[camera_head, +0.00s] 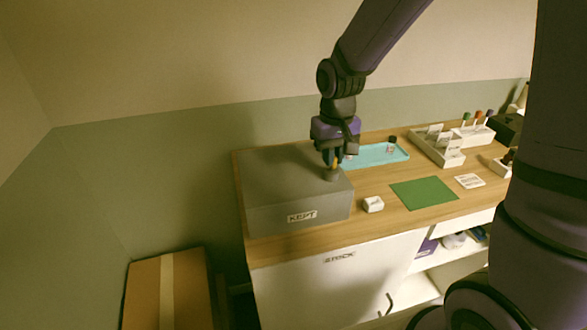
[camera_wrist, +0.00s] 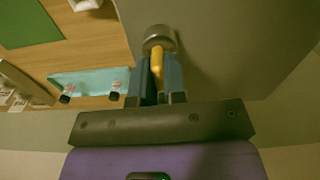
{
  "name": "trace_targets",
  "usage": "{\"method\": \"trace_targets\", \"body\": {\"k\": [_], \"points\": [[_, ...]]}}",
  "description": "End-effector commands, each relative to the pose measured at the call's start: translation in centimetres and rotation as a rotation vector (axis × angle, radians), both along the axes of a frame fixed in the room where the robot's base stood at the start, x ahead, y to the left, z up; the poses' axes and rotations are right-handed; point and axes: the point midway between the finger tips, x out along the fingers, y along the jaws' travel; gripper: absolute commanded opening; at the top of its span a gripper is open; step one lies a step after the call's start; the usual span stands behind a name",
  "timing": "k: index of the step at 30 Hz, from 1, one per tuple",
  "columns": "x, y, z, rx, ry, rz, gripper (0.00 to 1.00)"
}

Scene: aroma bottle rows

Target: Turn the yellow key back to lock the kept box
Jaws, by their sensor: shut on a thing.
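The grey kept box (camera_head: 280,190) stands at the left end of the wooden counter, with a "KEPT" label on its front. A round metal lock (camera_head: 331,173) sits on its top near the right side; it also shows in the wrist view (camera_wrist: 158,36). The yellow key (camera_wrist: 157,66) stands in the lock. My gripper (camera_head: 333,162) is above the lock, pointing down. In the wrist view my gripper (camera_wrist: 158,75) has its two blue fingers shut on the key, one on each side. The key's lower end in the lock is hidden.
A light blue tray (camera_head: 377,155) with small bottles lies behind and right of the box. A green mat (camera_head: 424,192) and white racks (camera_head: 437,146) are farther right. A cardboard box (camera_head: 170,290) stands at lower left.

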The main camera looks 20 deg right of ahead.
Motion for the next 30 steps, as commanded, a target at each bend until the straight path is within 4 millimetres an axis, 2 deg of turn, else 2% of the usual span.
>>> {"method": "trace_targets", "body": {"k": [30], "points": [[0.01, -0.04, -0.01, 0.000, 0.000, 1.216, 0.00]]}}
